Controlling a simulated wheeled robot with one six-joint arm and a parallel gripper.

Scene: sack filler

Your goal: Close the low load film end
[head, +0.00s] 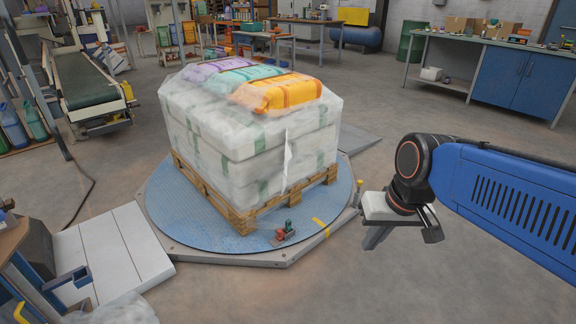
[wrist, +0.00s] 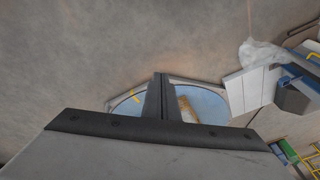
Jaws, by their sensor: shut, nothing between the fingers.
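The load (head: 240,140) is a stack of sacks wrapped in clear film on a wooden pallet (head: 245,218). A pale, narrow film end (head: 288,160) stands out from the wrap at the load's near corner, partway down, its tip pointing up. I cannot tell how firmly its lower part clings. My gripper (head: 370,240) is right of the pallet, apart from the load, pointing down past the turntable's edge. In the wrist view my gripper (wrist: 160,78) shows its two dark fingers together with nothing between them. The fingers hide part of the turntable there; the film end cannot be made out.
The pallet stands on a round blue turntable (head: 175,222) with a grey rim. A small red and green item (head: 286,231) sits at its front edge. A pale ramp (head: 112,252) lies at left, with loose clear film (head: 115,310) nearby. Open floor (head: 300,295) lies in front.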

